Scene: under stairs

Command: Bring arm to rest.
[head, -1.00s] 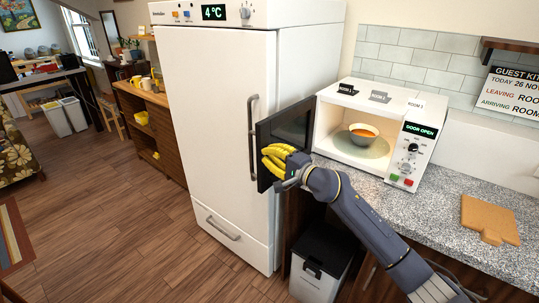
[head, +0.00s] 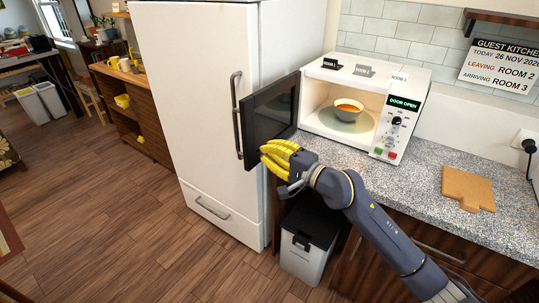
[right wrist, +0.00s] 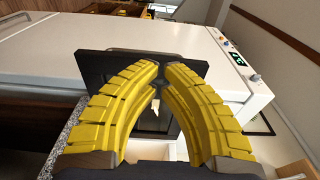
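My right gripper (head: 268,152) has yellow ribbed fingers and is in front of the opened microwave door, near its lower edge. In the right wrist view its fingers (right wrist: 160,76) curve inward until the tips nearly meet, with nothing visible held between them. The dark door panel (right wrist: 100,64) is behind the tips; whether they touch it I cannot tell. The microwave (head: 407,82) stands on the counter with its door (head: 268,112) swung wide open to the left and its display reading DOOR OPEN. A bowl of orange soup (head: 348,107) sits inside. My left gripper is not in view.
The white fridge (head: 190,90) stands left of the microwave door, close to it. A cork board (head: 468,188) lies on the speckled counter (head: 408,180). A bin (head: 307,250) stands under the counter. The wooden floor (head: 120,215) at left is clear.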

